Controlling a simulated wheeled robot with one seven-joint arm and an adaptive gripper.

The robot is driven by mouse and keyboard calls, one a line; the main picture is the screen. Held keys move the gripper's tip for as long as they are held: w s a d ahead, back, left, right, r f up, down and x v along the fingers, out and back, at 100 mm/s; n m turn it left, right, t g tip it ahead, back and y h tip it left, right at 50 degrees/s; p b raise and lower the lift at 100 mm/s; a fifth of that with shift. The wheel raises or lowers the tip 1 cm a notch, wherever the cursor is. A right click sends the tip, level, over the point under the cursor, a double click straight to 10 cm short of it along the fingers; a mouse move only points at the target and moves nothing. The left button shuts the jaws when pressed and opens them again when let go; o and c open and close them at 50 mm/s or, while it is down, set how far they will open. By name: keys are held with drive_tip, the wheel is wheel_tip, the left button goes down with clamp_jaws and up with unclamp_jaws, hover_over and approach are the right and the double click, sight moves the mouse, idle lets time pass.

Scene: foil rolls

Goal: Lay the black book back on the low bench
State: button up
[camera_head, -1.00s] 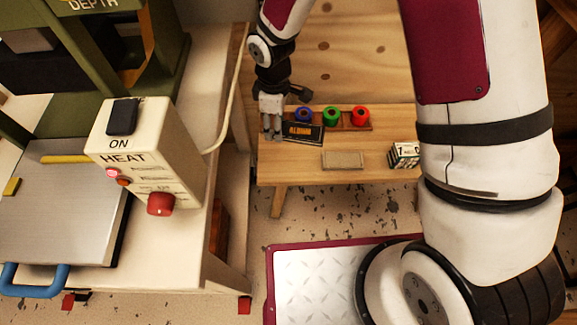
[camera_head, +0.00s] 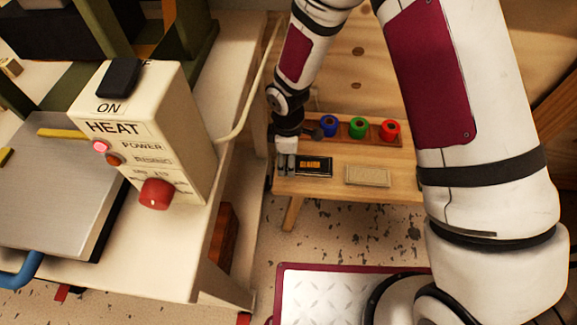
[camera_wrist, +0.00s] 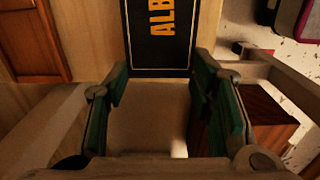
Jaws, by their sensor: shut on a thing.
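The black book (camera_head: 314,166) with orange lettering is at the left end of the low wooden bench (camera_head: 340,190) in the head view. It looks level, on or just above the bench top; I cannot tell whether it touches. My gripper (camera_head: 286,166) is at the book's left edge, shut on it. In the wrist view the book (camera_wrist: 160,45) extends away from between my green-padded fingers, with part of its lettering visible. The lower side of the book is hidden.
Blue (camera_head: 328,125), green (camera_head: 357,128) and red (camera_head: 390,130) rolls stand in a wooden rack behind the book. A beige flat block (camera_head: 367,176) lies to its right. A machine's white control box (camera_head: 150,135), marked HEAT, stands on a table at left.

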drive_tip(key=shift+f+b, duration=0.45)
drive_tip(key=shift+f, duration=1.1)
drive_tip(key=shift+f, duration=0.15)
drive_tip(key=o, duration=1.3)
wheel_tip(320, 180, up, 12)
drive_tip(key=p, duration=0.4)
drive_tip(key=shift+r, duration=0.2)
